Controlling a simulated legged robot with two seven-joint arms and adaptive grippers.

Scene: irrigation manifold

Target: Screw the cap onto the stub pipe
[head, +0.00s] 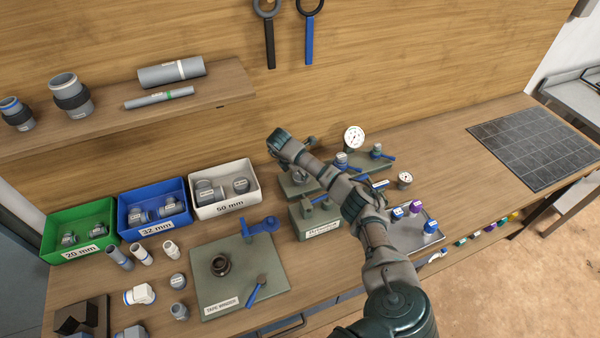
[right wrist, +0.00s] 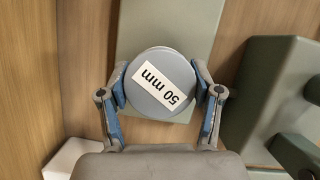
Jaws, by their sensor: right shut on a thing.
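A grey round cap labelled "50 mm" (right wrist: 162,88) is between the two fingers of my right gripper (right wrist: 165,98) in the right wrist view. The fingers have blue pads and press on its opposite sides. The cap is seen from its flat face, over a green block (right wrist: 185,30). The stub pipe cannot be made out; the cap hides whatever is directly behind it. In the head view my right arm reaches over the green block (head: 290,187), and its links cover most of the gripper. My left gripper is not in view.
Green (head: 52,238), blue (head: 124,222) and white (head: 252,178) bins of fittings stand left of the block. A second green block with a label (head: 300,228) is close in front. A tape station plate (head: 222,290) lies nearer. Gauges (head: 353,138) stand at the right.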

